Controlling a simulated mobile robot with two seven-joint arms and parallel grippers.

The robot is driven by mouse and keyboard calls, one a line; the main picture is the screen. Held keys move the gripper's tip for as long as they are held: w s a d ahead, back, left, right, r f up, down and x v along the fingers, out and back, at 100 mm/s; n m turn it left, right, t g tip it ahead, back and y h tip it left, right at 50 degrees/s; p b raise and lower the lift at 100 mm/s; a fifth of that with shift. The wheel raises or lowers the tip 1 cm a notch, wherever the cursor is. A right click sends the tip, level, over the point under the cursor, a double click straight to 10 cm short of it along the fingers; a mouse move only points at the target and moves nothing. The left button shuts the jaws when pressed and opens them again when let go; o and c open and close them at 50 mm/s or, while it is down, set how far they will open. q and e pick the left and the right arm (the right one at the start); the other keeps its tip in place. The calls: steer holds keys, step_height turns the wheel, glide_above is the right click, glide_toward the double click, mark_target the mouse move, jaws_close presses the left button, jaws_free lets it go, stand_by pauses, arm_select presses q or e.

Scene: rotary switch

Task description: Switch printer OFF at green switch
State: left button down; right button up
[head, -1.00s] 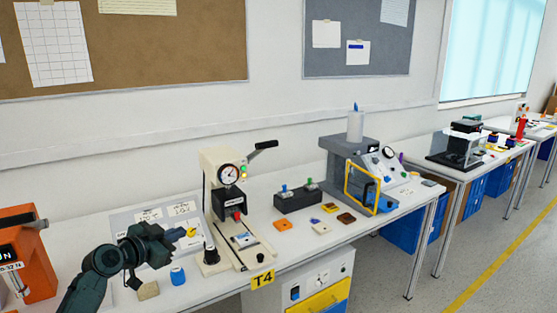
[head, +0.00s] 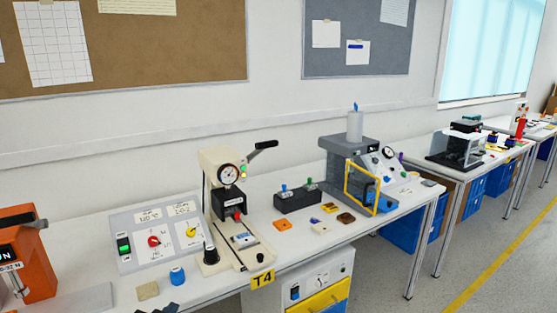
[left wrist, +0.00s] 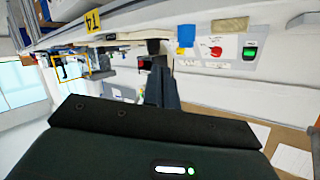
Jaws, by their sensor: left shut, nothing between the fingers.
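The green switch (head: 124,245) is a lit green rocker in a black frame at the left end of a grey control panel (head: 138,262). It also shows in the left wrist view (left wrist: 250,50), with nothing touching it. The panel also has a red knob (head: 154,241) and a yellow knob (head: 191,230). I cannot tell which way the rocker is pressed. My left gripper shows only as dark tips (head: 160,309) at the bottom edge of the head view, below the panel. In the left wrist view its fingers (left wrist: 161,85) are together and empty. My right gripper is not in view.
An orange machine (head: 27,255) stands at the left.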

arm_select(q)
steer(key=s+d+f+g, duration=0.1)
steer(key=s+d+f, duration=0.2)
steer(key=s, duration=0.5)
steer(key=s+d+f+g+h, duration=0.1)
steer(key=s+d, duration=0.3)
steer(key=s, duration=0.5)
steer(key=s+d+f+g+h, duration=0.1)
steer(key=s+d+f, duration=0.3)
steer(key=s, duration=0.5)
steer(key=shift+f+n+g, duration=0.35)
steer(key=shift+n+g, duration=0.05)
